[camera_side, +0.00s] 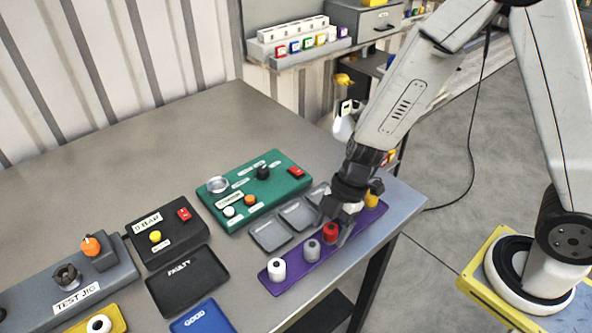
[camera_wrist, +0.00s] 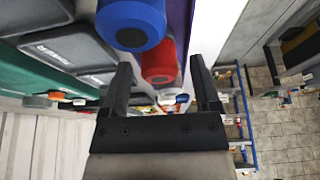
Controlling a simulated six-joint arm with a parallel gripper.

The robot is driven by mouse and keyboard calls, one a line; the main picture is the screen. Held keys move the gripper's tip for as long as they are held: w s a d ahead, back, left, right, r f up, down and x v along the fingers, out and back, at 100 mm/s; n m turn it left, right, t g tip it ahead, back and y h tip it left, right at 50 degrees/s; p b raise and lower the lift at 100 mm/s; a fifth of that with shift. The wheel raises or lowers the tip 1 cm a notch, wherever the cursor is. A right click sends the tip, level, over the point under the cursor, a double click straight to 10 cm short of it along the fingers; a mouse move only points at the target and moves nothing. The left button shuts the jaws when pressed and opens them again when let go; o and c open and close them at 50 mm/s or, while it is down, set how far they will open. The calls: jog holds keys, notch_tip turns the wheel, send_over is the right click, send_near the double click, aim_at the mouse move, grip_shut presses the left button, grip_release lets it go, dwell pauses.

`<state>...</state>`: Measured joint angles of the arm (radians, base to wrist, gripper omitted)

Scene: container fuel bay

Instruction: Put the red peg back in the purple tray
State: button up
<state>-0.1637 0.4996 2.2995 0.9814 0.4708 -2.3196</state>
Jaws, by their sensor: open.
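The purple tray (camera_side: 296,277) lies along the bench's right edge; a strip of it shows in the wrist view (camera_wrist: 178,18). The red peg (camera_side: 330,230) stands in line with the tray's other pegs, apparently upright on the tray. In the wrist view the red peg (camera_wrist: 159,66) appears between my fingertips, with a gap on each side. My gripper (camera_side: 336,222) is open and low over the tray, its fingers either side of the red peg. Whether they touch it I cannot tell. The red peg's base is partly hidden.
A blue peg (camera_wrist: 131,22) is close in the wrist view. Grey dishes (camera_side: 270,235) and a green panel (camera_side: 276,168) lie left.

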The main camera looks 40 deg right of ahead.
jog(key=v, duration=1.2)
jog(key=shift+d, duration=0.15)
dwell(0.7)
jog(key=s+d+f+m+t+h, duration=0.1)
jog(key=d+m+h, duration=0.1)
jog(key=m, duration=0.7)
jog(key=s+d+f+m+t+h, duration=0.1)
jog(key=s+d+m+h, duration=0.1)
jog(key=d+m, duration=0.3)
jog(key=m, duration=0.4)
jog(key=shift+s+f+t, duration=0.15)
jog(key=shift+f+t, duration=0.1)
jog(key=shift+t, duration=0.05)
